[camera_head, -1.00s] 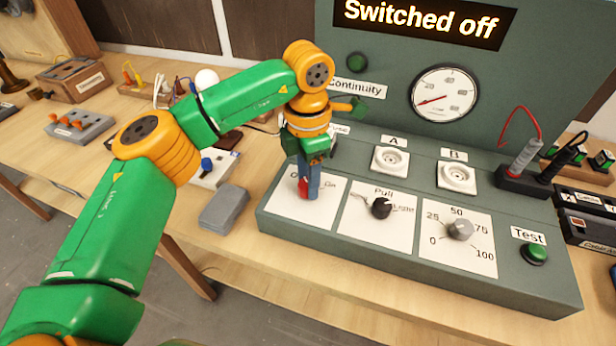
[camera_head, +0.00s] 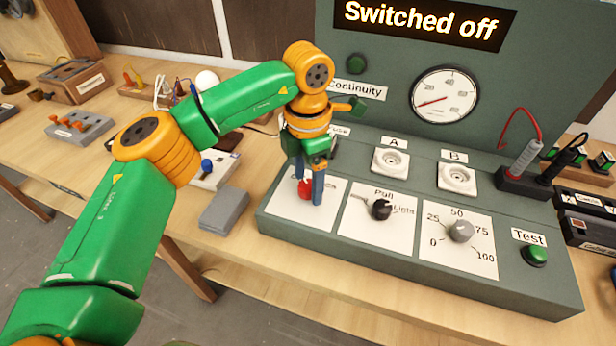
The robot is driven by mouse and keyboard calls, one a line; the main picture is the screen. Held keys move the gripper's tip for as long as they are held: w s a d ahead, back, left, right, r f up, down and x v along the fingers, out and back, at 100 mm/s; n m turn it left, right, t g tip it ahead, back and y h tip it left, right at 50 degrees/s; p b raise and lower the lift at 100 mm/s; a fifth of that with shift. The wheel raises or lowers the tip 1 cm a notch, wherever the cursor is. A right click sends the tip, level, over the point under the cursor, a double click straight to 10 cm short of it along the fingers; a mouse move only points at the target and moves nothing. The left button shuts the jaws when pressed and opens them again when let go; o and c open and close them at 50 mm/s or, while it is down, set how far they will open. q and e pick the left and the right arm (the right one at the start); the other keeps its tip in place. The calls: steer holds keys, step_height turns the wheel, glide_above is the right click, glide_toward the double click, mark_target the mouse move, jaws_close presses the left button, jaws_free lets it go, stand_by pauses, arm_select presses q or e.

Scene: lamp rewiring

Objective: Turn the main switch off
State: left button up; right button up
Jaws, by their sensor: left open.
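The main switch, a red knob (camera_head: 305,188), sits on the leftmost white plate (camera_head: 335,197) of the grey-green panel (camera_head: 400,245). My left gripper (camera_head: 308,189) points down over it, open, with its blue-grey fingers apart and the red knob showing between them. I cannot tell whether a finger touches the knob. The gripper hides part of the plate's lettering. The display (camera_head: 424,20) at the top of the panel reads "Switched off". My right gripper is not in view.
The black Pull/Light knob (camera_head: 381,209), the grey dial knob (camera_head: 461,230) and the green Test button (camera_head: 535,254) lie to the right. Sockets A (camera_head: 391,161) and B (camera_head: 457,178) sit behind them. A grey block (camera_head: 224,209) lies left of the panel.

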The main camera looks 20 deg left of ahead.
mark_target(308, 185)
arm_select(q)
step_height(308, 185, up, 7)
steer(key=shift+r, duration=0.1)
stand_by(0.5)
